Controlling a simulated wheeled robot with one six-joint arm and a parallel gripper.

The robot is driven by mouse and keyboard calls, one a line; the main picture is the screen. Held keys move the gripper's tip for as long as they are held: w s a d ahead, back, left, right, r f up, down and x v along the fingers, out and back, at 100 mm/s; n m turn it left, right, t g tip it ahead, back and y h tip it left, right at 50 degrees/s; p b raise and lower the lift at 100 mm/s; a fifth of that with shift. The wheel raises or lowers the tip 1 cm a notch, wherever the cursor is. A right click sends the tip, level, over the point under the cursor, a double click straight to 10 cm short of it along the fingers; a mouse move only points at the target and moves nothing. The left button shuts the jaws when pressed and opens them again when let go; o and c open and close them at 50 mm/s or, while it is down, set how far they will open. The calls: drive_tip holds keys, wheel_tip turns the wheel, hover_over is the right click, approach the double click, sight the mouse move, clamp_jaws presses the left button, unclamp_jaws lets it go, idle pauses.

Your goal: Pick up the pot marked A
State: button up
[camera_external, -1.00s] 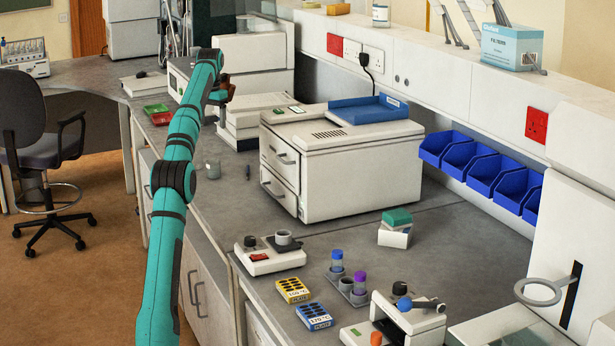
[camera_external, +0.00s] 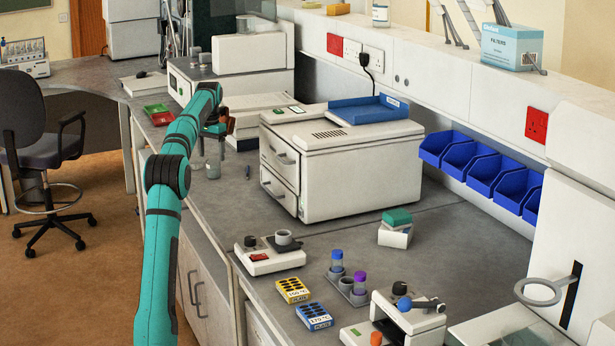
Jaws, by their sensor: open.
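A small grey pot (camera_external: 213,169) stands on the bench left of the white drawer unit. No letter on it is legible, so I cannot tell if it is the pot marked A. My gripper (camera_external: 212,149) is open and points down right above this pot. The picture is too small to tell whether the fingertips are around its rim or just above it.
A dark pen-like item (camera_external: 247,172) lies right of the pot. The white drawer unit (camera_external: 345,165) stands further right. Red and green trays (camera_external: 157,116) lie behind, at the left bench edge. The front bench holds a small device (camera_external: 270,258) and yellow and blue racks (camera_external: 293,290).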

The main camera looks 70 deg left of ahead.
sight(213, 166)
drive_tip(key=shift+w+f, duration=0.15)
drive_tip(key=shift+f, duration=1.35)
drive_tip(key=shift+w+f, duration=0.1)
drive_tip(key=shift+f, duration=1.4)
drive_tip(key=c, duration=1.1)
